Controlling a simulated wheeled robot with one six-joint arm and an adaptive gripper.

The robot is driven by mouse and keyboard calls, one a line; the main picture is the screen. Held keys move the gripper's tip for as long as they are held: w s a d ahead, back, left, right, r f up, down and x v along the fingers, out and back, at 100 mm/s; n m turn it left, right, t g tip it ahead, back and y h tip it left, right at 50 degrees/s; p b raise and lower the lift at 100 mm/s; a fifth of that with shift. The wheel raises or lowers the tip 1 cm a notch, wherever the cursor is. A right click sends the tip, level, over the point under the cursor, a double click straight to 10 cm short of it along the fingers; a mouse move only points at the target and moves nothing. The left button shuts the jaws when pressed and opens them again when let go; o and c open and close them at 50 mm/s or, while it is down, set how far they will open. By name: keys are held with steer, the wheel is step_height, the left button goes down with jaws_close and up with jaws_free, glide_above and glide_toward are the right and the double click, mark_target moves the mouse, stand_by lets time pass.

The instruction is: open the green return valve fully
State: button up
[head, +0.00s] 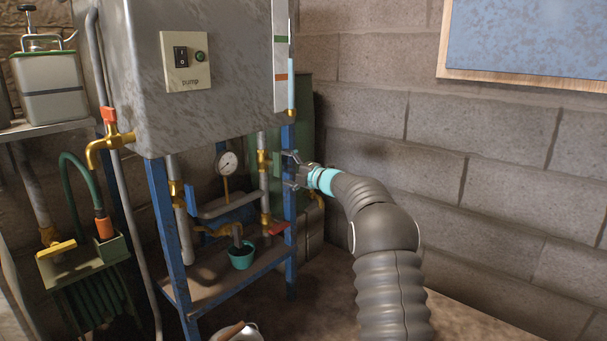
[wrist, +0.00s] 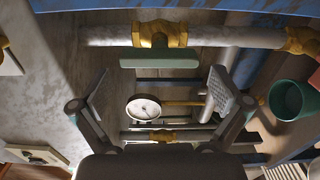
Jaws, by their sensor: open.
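The green return valve's bar handle (wrist: 160,58) shows in the wrist view beside its brass body (wrist: 160,38). The bar lies parallel to the pipe (wrist: 225,37). In the head view the brass body (head: 263,160) sits on an upright pipe under the grey tank; its handle is small and partly hard to make out there. My gripper (wrist: 160,88) is open and empty. Its two fingers stand wide apart in the wrist view, with the handle above the gap between them and apart from both. In the head view my gripper (head: 291,170) is by the blue front post.
A blue frame post (head: 289,215) stands close to my gripper. A pressure gauge (head: 229,163), a teal cup (head: 241,255) and a red handle (head: 277,229) are nearby. The grey tank (head: 215,85) hangs above. Floor at the right is clear up to the block wall.

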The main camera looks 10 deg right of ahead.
steer(key=v, duration=0.9)
steer(key=shift+d, duration=0.15)
steer(key=shift+s, duration=0.1)
stand_by(1.3)
